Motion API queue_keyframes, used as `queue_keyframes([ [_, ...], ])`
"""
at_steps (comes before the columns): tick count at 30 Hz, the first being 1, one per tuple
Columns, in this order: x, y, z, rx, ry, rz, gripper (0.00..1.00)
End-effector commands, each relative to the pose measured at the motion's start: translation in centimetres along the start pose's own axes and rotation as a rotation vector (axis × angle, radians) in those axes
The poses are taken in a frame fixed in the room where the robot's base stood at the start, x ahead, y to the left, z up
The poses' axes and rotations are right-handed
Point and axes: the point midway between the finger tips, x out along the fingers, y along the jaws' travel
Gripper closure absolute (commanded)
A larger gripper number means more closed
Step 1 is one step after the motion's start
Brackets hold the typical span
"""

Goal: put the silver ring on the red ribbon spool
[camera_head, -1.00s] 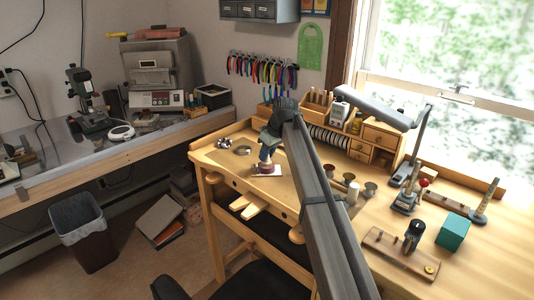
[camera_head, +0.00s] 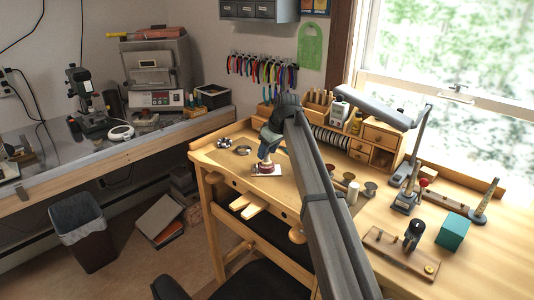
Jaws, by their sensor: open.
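A small reddish spool (camera_head: 265,168) stands on a white card (camera_head: 277,171) at the front left of the wooden bench; I take it for the red ribbon spool. My gripper (camera_head: 265,158) is open, pointing down right over it, and its fingers cover the spool's upper part. A silver ring-shaped piece (camera_head: 243,150) lies on the bench left of my gripper, apart from it. Another silvery piece (camera_head: 222,143) lies farther left. Which of these is the silver ring, or whether a ring is hidden at the fingertips, I cannot tell.
A wooden organizer (camera_head: 380,138) and a desk lamp (camera_head: 375,108) stand behind. The bench top left of my gripper is mostly clear.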

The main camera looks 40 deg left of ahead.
Motion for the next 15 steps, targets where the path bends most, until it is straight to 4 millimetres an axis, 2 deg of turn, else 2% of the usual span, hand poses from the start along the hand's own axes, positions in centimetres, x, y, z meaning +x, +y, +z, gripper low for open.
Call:
queue_keyframes([
  [9, -5.9, 0.0, 0.0, 0.000, 0.002, 0.001, 0.51],
  [15, -8.9, 0.1, 0.0, 0.001, 0.001, 0.001, 0.51],
])
